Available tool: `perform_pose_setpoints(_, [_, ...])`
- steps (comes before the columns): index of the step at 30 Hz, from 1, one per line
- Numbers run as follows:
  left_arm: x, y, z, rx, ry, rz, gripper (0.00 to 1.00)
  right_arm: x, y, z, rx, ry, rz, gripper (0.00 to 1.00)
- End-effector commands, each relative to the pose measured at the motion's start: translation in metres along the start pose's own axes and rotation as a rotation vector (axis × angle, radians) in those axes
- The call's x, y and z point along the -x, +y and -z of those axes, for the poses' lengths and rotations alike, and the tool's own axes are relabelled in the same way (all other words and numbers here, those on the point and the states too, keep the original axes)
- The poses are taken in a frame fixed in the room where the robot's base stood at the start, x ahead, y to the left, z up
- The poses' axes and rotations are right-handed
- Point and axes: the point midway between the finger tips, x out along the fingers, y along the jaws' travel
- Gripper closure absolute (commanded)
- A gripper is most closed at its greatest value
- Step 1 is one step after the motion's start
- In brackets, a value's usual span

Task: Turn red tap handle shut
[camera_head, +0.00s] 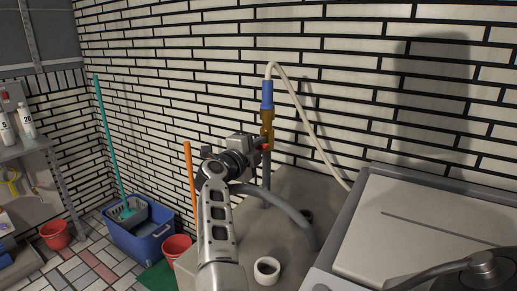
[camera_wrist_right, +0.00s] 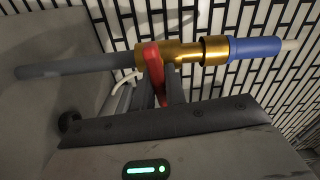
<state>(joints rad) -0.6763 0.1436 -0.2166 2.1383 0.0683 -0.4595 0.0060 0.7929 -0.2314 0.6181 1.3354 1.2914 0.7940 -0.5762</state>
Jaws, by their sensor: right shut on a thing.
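The brass tap (camera_head: 267,128) stands upright by the brick wall, on a grey pipe (camera_head: 266,170). A blue connector (camera_head: 267,94) sits on top of it. My right gripper (camera_head: 262,147) is at the tap's lower part, with only a little of the red handle (camera_head: 267,146) showing. In the right wrist view, the red handle (camera_wrist_right: 153,65) comes off the brass body (camera_wrist_right: 186,52) and reaches between the dark fingers of my right gripper (camera_wrist_right: 160,90), which is shut on it. There the handle lies across the pipe's line. Its far end is partly hidden by the fingers. My left gripper is out of view.
A pale hose (camera_head: 305,105) curves from the connector down to the right. A white cup-like item (camera_head: 267,269) stands on the grey surface below. A pale-topped unit (camera_head: 440,225) is at right. A blue bucket (camera_head: 142,240), red buckets and a shelf are at left.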

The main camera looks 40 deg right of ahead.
Motion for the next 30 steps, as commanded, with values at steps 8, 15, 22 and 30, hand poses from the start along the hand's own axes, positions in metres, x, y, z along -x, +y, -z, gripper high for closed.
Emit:
perform_pose_setpoints(8, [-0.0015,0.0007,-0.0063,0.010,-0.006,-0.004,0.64,0.0009,0.0037,-0.0008,-0.106,-0.001,-0.005,1.00])
perform_pose_setpoints(15, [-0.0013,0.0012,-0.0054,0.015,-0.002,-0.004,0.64,0.0009,0.0034,-0.0009,-0.135,-0.001,-0.005,1.00])
perform_pose_setpoints(22, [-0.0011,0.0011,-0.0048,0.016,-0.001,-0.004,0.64,0.0009,0.0032,-0.0009,-0.137,-0.001,-0.005,1.00])
perform_pose_setpoints(30, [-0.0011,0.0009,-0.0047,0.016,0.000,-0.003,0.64,0.0006,0.0026,-0.0007,-0.136,-0.001,-0.004,0.65])
